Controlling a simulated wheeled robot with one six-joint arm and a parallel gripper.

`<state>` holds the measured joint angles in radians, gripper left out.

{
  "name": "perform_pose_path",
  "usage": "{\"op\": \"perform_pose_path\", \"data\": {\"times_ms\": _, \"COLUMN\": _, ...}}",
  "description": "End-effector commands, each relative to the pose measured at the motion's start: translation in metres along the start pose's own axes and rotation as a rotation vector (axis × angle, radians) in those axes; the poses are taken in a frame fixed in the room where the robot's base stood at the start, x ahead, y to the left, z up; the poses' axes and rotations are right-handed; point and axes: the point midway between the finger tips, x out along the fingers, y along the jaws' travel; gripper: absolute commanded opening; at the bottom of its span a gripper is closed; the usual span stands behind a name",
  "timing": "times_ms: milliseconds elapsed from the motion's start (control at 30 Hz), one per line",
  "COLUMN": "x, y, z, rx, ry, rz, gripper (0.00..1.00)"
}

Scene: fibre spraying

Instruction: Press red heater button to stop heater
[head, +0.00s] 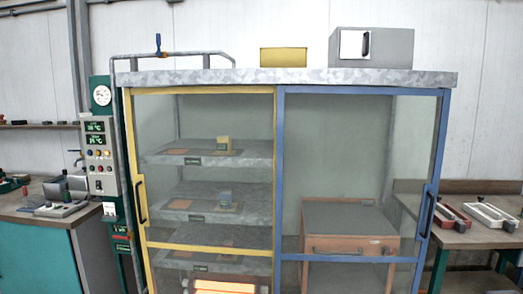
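A control panel (99,150) is mounted on a green post at the left of the cabinet. It has two lit readouts with a row of small coloured buttons or lamps (98,154) below them. They are too small for me to tell surely which one is the red heater button. An orange glowing heater (225,287) shows at the bottom of the cabinet's left bay, cut by the picture's lower edge. My gripper is not in view.
The glass cabinet has a yellow-framed left door (133,170) and a blue-framed right door (434,150), both seemingly shut. Shelves with small blocks are inside. A left bench (30,215) and a right bench (465,235) flank it. A round gauge (102,95) sits above the panel.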

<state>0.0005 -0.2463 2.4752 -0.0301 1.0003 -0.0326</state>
Motion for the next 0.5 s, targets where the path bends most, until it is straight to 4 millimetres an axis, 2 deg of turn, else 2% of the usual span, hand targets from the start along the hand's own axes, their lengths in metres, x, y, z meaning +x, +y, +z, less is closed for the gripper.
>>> {"op": "perform_pose_path", "data": {"times_ms": 33, "x": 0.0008, "y": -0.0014, "z": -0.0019, "rx": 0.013, "ry": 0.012, "rz": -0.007, "gripper": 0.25}}
{"op": "perform_pose_path", "data": {"times_ms": 167, "x": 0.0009, "y": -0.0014, "z": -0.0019, "rx": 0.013, "ry": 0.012, "rz": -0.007, "gripper": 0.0}}
{"op": "perform_pose_path", "data": {"times_ms": 500, "x": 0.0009, "y": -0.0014, "z": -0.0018, "rx": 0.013, "ry": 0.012, "rz": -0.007, "gripper": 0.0}}
